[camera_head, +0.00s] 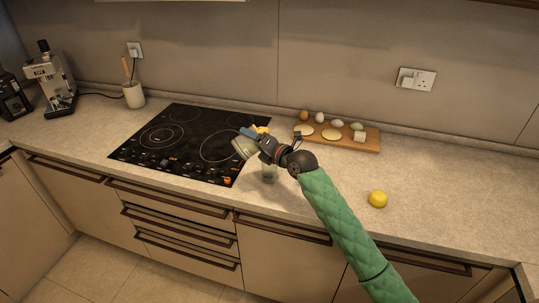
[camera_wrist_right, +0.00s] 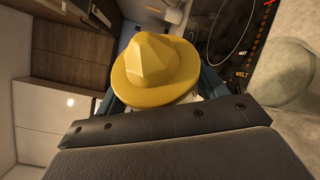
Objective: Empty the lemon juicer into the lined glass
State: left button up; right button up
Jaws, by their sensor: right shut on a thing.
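My right gripper (camera_head: 250,141) is shut on the lemon juicer, above the counter by the hob's right edge. In the wrist view the juicer (camera_wrist_right: 155,70) shows as a yellow ridged cone with a wide brim, between the blue fingers of the right gripper (camera_wrist_right: 155,95). In the head view the juicer (camera_head: 243,149) is tilted, with a pale round part at the lower left and yellow at the upper right. The glass (camera_head: 269,173) stands on the counter just below the gripper, partly hidden by it. A pale round glass shape also shows at the wrist view's right edge (camera_wrist_right: 290,75). Its lines cannot be made out.
A black hob (camera_head: 180,140) lies left of the glass. A wooden board (camera_head: 360,143) with eggs and pale round slices is behind on the right. A lemon (camera_head: 378,199) lies on the right counter, with free room around it. A utensil pot (camera_head: 133,95) stands far left.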

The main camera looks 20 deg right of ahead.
pick_arm(q)
jog(key=shift+f, duration=0.1)
pick_arm(e)
jog(key=shift+w, duration=0.1)
pick_arm(q)
jog(key=shift+w+a+f, duration=0.1)
jog(key=shift+w, duration=0.05)
pick_arm(e)
jog(key=shift+f+m, duration=0.1)
jog(key=shift+m, duration=0.2)
pick_arm(q)
jog(key=shift+w, duration=0.25)
pick_arm(e)
jog(key=shift+d+f, duration=0.15)
pick_arm(q)
jog(key=shift+r, duration=0.25)
pick_arm(e)
jog(key=shift+m, duration=0.3)
jog(key=shift+t, duration=0.3)
